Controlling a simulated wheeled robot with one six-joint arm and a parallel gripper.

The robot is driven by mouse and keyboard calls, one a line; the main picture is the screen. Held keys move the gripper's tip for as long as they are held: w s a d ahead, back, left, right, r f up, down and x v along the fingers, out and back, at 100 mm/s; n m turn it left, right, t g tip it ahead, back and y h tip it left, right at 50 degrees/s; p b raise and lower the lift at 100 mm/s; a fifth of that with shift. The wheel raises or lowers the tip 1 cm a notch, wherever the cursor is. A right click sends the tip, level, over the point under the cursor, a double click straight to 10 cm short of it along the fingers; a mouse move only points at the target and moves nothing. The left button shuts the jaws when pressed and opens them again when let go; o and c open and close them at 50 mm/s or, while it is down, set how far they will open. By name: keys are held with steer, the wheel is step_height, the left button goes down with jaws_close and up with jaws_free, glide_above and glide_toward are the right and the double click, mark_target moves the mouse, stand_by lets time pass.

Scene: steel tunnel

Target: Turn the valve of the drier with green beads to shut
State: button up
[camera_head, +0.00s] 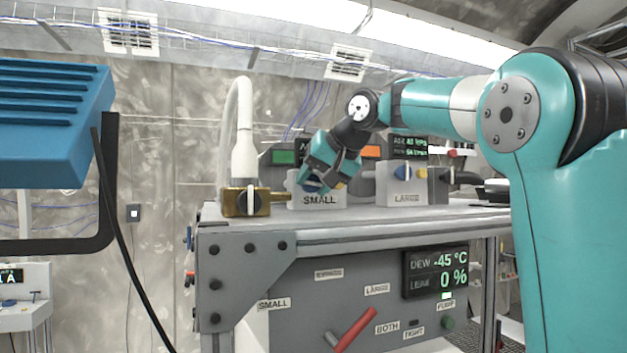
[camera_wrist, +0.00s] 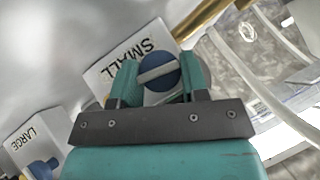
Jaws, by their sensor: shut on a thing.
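My gripper (camera_head: 318,178) is at the box labelled SMALL (camera_head: 319,200), on top of the grey cabinet. In the wrist view my gripper (camera_wrist: 160,70) has one teal finger on each side of a round blue knob (camera_wrist: 158,84) with a pale bar handle, and is shut on it. The box's SMALL label (camera_wrist: 131,55) shows beside the knob. In the head view my fingers mostly cover this knob. A second box labelled LARGE (camera_head: 406,196) stands to the right, with its own blue knob (camera_head: 403,172). I cannot make out any green beads.
A brass valve block (camera_head: 246,202) with a white hose (camera_head: 243,130) stands left of the SMALL box. The cabinet front has a red lever (camera_head: 355,331) and a display (camera_head: 435,272) reading -45 °C and 0 %. A blue ribbed housing (camera_head: 50,120) hangs at left.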

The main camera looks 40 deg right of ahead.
steer(key=shift+d+m+t+y, duration=0.1)
steer(key=shift+m+t+y, duration=0.25)
steer(key=shift+y, duration=0.25)
steer(key=o, duration=0.9)
steer(key=shift+o, duration=0.2)
